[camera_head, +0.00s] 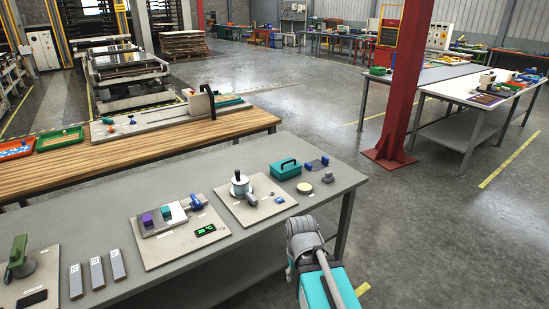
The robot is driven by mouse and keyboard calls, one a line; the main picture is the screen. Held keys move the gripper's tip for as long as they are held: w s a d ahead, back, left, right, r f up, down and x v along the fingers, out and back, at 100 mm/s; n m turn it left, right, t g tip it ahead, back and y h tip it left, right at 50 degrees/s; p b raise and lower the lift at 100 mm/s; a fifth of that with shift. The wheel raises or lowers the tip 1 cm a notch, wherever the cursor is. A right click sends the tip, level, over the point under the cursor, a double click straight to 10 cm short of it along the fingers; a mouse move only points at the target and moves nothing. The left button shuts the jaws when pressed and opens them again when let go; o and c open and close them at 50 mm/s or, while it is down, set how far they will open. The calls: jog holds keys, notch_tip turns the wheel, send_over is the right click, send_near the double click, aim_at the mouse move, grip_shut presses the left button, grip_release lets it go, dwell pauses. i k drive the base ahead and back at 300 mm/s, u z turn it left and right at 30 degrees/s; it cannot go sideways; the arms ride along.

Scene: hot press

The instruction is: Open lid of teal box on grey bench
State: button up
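The teal box (285,170) stands at the back right part of the grey bench (330,172). It is small in the view, with a dark arched handle at its top. Its lid looks shut, though the seam is too small to make out. My arm, with teal and grey links, rises at the bottom centre right, in front of the bench's right end. I cannot make out my gripper or its fingers. No part of my arm appears to touch the box.
A blue and dark device (317,163), a pale disc (305,188) and a small grey-blue block (328,177) sit near the box. A board (230,202) with a white pot (240,184) lies to its left. A red column (405,100) stands beyond the bench; open floor lies to the right.

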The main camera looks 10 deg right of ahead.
aim_at(287, 165)
jog(key=u, duration=0.15)
jog(key=i, duration=1.6)
jog(key=z, duration=0.55)
